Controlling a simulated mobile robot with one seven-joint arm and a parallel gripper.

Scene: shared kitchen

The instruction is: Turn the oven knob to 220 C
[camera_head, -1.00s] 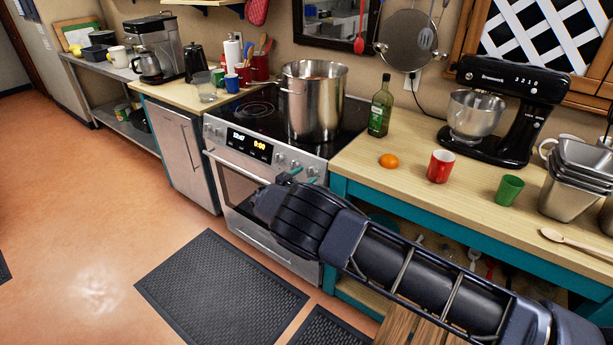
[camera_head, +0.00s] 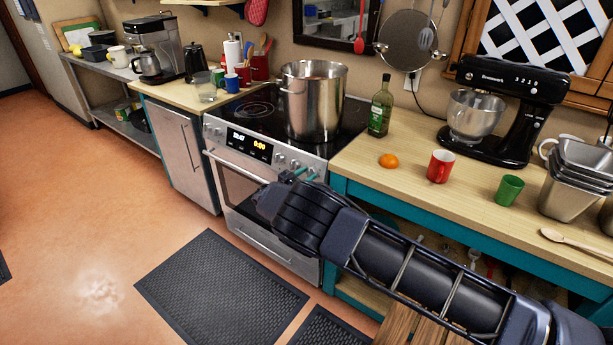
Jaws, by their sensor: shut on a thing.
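The oven (camera_head: 236,182) is a steel range with a black cooktop. Its front panel has a lit display (camera_head: 249,143) and a row of small knobs (camera_head: 281,159) to the right of it. My gripper (camera_head: 306,174) is at the right end of that row, with its teal fingertips against the panel. It is shut on a knob there, which the fingers and my wrist mostly hide. The dial marks are too small to read.
A large steel pot (camera_head: 314,103) stands on the cooktop above the knobs. The wooden counter (camera_head: 420,185) to the right holds an olive oil bottle (camera_head: 381,107), an orange (camera_head: 388,161), a red mug (camera_head: 441,166) and a green cup (camera_head: 509,189). Floor mats (camera_head: 220,283) lie in front.

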